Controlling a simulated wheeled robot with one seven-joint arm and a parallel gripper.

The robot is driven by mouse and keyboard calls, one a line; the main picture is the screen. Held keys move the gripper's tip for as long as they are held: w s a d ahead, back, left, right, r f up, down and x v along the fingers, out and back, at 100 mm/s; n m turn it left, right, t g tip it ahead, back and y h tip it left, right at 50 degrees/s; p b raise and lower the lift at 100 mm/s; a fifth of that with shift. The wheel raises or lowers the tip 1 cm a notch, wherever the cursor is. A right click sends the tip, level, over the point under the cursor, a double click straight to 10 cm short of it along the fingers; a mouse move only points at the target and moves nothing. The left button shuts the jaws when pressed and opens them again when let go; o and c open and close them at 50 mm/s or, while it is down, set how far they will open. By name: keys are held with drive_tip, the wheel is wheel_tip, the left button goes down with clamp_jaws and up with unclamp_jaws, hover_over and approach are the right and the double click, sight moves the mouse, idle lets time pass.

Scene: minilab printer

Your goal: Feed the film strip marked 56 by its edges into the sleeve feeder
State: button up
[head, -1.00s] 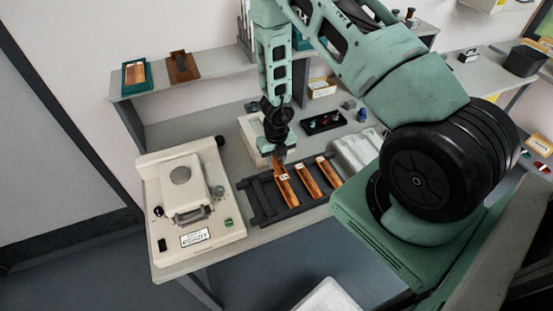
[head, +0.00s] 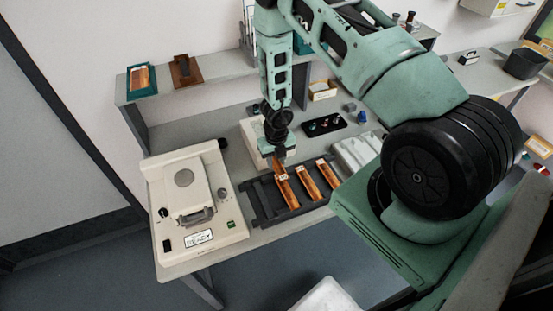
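Three orange-brown film strips lie side by side on a dark slotted rack (head: 262,207): a left strip (head: 288,193), a middle strip (head: 308,183) and a right strip (head: 327,173). Each has a small white label near its far end; the numbers are too small to read, so I cannot tell which is 56. My gripper (head: 277,160) points down at the far end of the left strip. Its fingers are tiny and partly blend with the strip, so whether they hold it is unclear. A cream machine (head: 206,232) with a READY display stands left of the rack; it may be the sleeve feeder.
A pale box (head: 254,143) stands behind the rack, close to my gripper. A black tray (head: 323,125) with small items and a pale ridged object (head: 357,153) lie to the right. A raised shelf (head: 213,72) runs along the back wall.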

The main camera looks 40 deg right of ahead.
drive_tip(key=o, duration=0.6)
drive_tip(key=shift+o, duration=0.2)
drive_tip(key=shift+c, duration=0.5)
wheel_tip(320, 180, up, 8)
drive_tip(key=p, duration=0.7)
drive_tip(key=shift+p, duration=0.35)
